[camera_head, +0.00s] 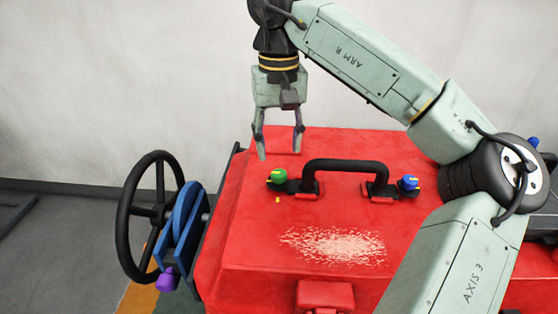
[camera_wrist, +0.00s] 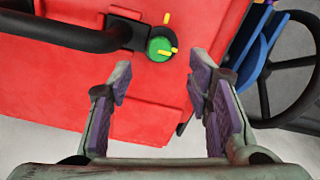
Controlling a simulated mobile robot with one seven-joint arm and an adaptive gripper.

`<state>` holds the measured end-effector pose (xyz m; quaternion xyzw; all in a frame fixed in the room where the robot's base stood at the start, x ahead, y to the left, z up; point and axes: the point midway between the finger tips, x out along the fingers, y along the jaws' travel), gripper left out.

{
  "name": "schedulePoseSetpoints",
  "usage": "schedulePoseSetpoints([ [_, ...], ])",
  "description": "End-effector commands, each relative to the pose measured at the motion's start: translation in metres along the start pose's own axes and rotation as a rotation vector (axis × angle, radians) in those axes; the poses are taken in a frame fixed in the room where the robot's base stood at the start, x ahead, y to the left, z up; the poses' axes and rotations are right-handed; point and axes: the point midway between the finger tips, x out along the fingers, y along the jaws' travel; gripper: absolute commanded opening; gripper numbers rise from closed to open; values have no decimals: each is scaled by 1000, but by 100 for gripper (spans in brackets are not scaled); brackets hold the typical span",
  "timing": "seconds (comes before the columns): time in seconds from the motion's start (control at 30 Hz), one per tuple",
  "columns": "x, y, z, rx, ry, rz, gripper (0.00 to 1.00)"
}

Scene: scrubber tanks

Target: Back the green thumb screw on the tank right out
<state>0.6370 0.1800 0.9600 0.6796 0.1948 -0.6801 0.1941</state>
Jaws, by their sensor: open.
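The green thumb screw (camera_head: 278,175) sits at the left end of the black handle's mount on the red tank (camera_head: 240,220). A yellow mark crosses the screw, and a small yellow mark (camera_head: 277,199) is on the tank beside it. In the wrist view the green thumb screw (camera_wrist: 160,48) shows ahead of and between my fingers, near the top. My gripper (camera_head: 279,152) is open and empty, pointing down above the tank, behind the screw in the head view. Its purple-padded fingers also show in the wrist view (camera_wrist: 162,85), apart from the screw.
A black handle (camera_head: 345,165) arches over the tank right of the green screw, with a blue thumb screw (camera_head: 408,183) at its other end. A black handwheel (camera_head: 150,212), blue bracket and purple knob (camera_head: 168,279) stand at left.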

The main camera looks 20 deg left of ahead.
Motion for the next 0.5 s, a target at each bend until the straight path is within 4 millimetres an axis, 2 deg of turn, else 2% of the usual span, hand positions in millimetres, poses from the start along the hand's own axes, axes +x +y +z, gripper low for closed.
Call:
schedulePoseSetpoints([
  [0.1,-25,0,0,2,3,3,46],
  [0.2,-37,1,0,3,1,3,46],
  [0.33,-47,0,0,1,0,1,46],
  [0.5,-50,0,0,0,0,1,46],
])
